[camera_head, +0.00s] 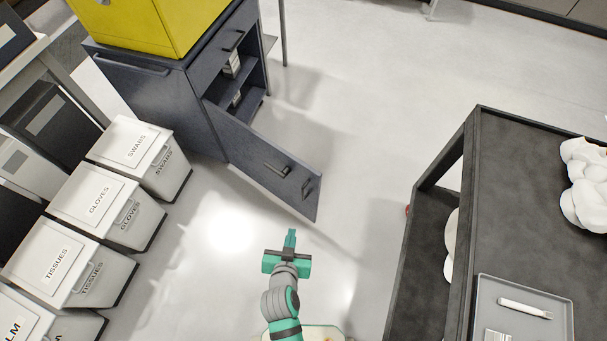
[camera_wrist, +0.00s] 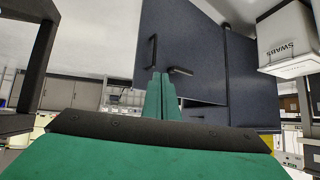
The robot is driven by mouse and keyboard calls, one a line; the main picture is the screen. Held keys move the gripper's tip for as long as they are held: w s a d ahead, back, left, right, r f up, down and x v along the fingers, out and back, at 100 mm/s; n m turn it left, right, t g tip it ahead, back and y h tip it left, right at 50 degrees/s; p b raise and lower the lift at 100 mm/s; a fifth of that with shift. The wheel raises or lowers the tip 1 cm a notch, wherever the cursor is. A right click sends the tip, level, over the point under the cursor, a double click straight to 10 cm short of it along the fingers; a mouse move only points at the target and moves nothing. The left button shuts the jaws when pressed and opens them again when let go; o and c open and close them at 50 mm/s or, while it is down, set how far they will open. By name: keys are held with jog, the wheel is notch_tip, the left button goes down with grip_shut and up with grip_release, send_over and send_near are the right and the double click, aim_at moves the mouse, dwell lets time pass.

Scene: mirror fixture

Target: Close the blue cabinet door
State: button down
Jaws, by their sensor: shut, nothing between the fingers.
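The dark blue cabinet (camera_head: 175,110) stands at the upper left in the head view. Its door (camera_head: 240,155) is swung wide open toward the lower right, showing shelves with a few small items inside. The door has a handle (camera_head: 278,170) and a small latch (camera_head: 306,188) near its free edge. My gripper (camera_head: 290,236) is shut and empty, just below the door's free end and apparently apart from it. In the wrist view, the closed green fingers (camera_wrist: 161,80) point toward the door panel (camera_wrist: 195,40), partly covering its lower part.
A yellow box (camera_head: 150,25) sits on the cabinet. White labelled bins, such as the swabs bin (camera_head: 138,145), line the left side. A dark cart (camera_head: 540,220) with a grey tray (camera_head: 565,300) stands at right. Floor (camera_head: 365,110) beyond the door is clear.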

jog(key=w+a+r+m+g+h, duration=0.1)
jog(key=w+a+r+m+h, duration=0.15)
jog(key=w, duration=0.45)
jog(key=w+a+r+m+g+h, duration=0.1)
jog(key=w+r+m+g+h, duration=0.15)
jog(key=w, duration=0.35)
send_near(309, 172)
jog(key=shift+m+t, duration=0.4)
jog(key=shift+t, duration=0.05)
jog(key=f, duration=0.1)
jog(key=w+d+f, duration=0.1)
jog(key=f, duration=0.2)
jog(key=shift+w+d, duration=0.3)
jog(key=shift+d, duration=0.1)
jog(key=shift+w+d, duration=0.4)
jog(key=shift+w, duration=0.15)
